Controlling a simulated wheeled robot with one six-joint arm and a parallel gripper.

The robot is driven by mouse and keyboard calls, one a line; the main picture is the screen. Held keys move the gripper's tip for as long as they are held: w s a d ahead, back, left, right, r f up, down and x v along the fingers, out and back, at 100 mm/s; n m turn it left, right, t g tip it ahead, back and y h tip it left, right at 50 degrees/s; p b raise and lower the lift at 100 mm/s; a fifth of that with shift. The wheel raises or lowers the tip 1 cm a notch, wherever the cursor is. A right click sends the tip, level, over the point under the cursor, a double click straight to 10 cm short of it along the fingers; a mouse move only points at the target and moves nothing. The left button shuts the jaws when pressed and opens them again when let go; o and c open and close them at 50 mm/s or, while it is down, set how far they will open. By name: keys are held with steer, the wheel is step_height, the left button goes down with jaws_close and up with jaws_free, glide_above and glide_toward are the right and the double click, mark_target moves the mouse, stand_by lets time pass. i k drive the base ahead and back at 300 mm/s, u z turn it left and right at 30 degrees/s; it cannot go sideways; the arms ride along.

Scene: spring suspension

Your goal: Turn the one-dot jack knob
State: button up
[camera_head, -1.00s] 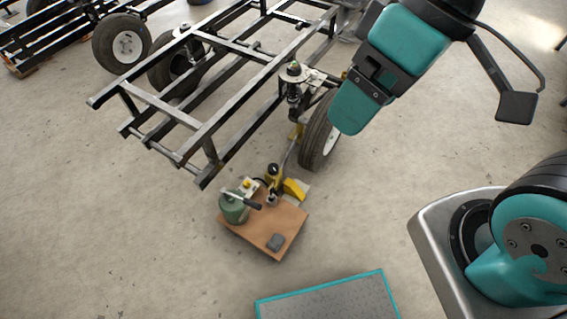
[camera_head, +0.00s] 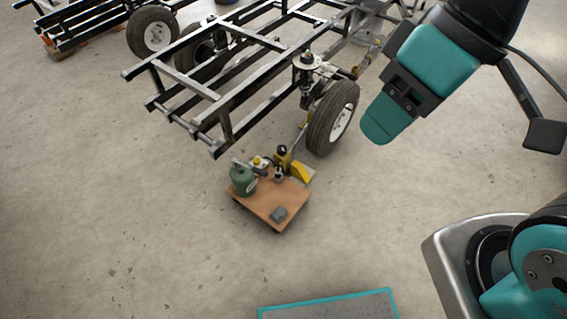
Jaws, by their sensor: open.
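A small yellow upright device with a dark top (camera_head: 283,156) stands at the back of a low wooden board (camera_head: 251,209) on the floor. It looks like a jack. A second small yellow-and-white piece (camera_head: 259,162) sits left of it. Knobs and dots are too small to make out. My gripper (camera_head: 390,118) appears at the teal end of my arm at the upper right, high above the floor and apart from the board. It holds nothing that I can see. Its fingers are hard to make out from here.
A green canister (camera_head: 242,180), a dark grey block (camera_head: 278,214) and a yellow wedge (camera_head: 301,172) are on or beside the board. A black frame (camera_head: 205,113) with a wheel (camera_head: 333,117) stands behind. Open concrete floor (camera_head: 120,250) lies left and in front.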

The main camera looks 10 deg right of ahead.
mark_target(281, 150)
steer(key=z, duration=0.4)
steer(key=i, duration=1.1)
steer(key=u, duration=0.75)
